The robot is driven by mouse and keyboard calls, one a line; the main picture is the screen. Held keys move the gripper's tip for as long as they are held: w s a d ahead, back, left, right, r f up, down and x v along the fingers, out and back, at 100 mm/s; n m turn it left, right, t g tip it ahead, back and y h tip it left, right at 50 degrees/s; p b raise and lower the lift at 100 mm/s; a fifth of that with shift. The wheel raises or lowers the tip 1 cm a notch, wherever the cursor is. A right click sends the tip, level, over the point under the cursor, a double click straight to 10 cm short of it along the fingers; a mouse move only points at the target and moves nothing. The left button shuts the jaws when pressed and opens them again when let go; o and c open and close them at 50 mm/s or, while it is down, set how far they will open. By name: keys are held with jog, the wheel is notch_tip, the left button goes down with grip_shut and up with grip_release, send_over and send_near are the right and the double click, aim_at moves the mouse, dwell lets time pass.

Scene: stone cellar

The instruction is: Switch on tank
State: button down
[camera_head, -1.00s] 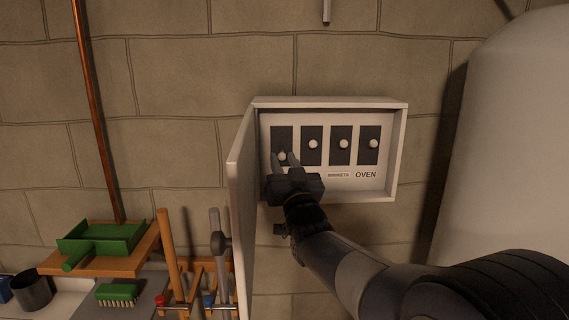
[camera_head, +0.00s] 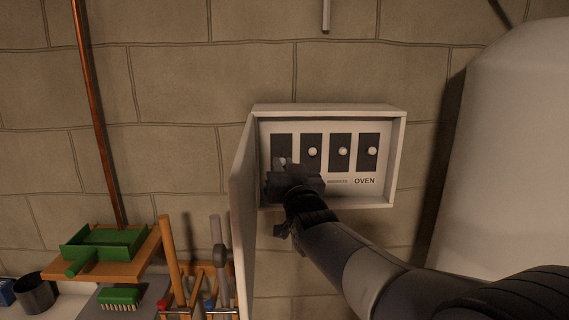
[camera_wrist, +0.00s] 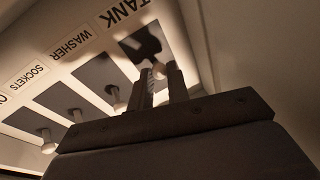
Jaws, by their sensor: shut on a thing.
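The tank switch is the leftmost in the open wall box (camera_head: 330,109), a dark plate (camera_head: 282,143) with a pale knob (camera_head: 283,161). The upside-down TANK label (camera_wrist: 124,12) shows beside its plate (camera_wrist: 143,42) in the wrist view. My gripper (camera_head: 284,165) is at the lower part of this plate, shut on the tank knob. In the wrist view my two fingers (camera_wrist: 161,80) stand either side of the knob, which they mostly hide. In the head view my gripper covers the labels under the left switches.
The box's open door (camera_head: 242,205) stands close on the left. A large pale tank (camera_head: 510,150) is at right; a shelf with a green dustpan (camera_head: 105,241) is lower left.

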notch_tip(320, 180, up, 2)
jog(key=g+h+p, duration=0.1)
jog(key=g+p, duration=0.1)
jog(key=p, duration=0.1)
jog(key=shift+m+p, duration=0.3)
jog(key=shift+p, duration=0.1)
jog(key=r+g+p, duration=0.1)
jog(key=g+p, duration=0.1)
jog(key=p, duration=0.2)
jog(key=shift+p, duration=0.35)
jog(key=shift+f+g+p, duration=0.1)
jog(key=shift+g+p, duration=0.25)
jog(key=shift+g, duration=0.15)
jog(key=shift+w+r+m+g+h, duration=0.2)
jog(key=shift+r+m+g, duration=0.1)
jog(key=shift+g, duration=0.55)
jog(key=shift+w+r+m+g+h, duration=0.15)
jog(key=shift+r+m+g, duration=0.1)
jog(key=shift+g, duration=0.6)
jog(key=c, duration=1.4)
grip_release()
jog(key=shift+o, duration=0.2)
